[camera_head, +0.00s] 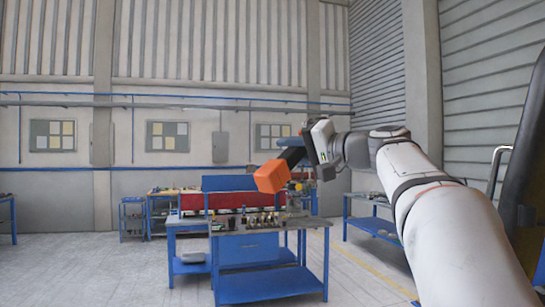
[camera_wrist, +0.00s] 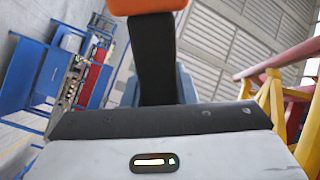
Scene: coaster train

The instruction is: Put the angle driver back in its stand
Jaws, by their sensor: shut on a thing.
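My gripper (camera_head: 306,146) is raised in the air at the middle of the head view and is shut on the angle driver. The angle driver has an orange block-shaped end (camera_head: 271,176) and a black body. It hangs tilted down and to the left. In the wrist view the black body of the angle driver (camera_wrist: 153,60) stretches away from the gripper, with the orange end at the top edge. I cannot make out the stand among the small things on the blue workbench (camera_head: 270,283).
The workbench stands below and beyond the gripper, with several small items (camera_head: 258,221) on top. A red object (camera_head: 225,200) lies behind it. Another blue bench (camera_head: 375,226) is at right. Open floor (camera_head: 110,275) lies at left. Yellow and red railings (camera_wrist: 275,100) are close at right in the wrist view.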

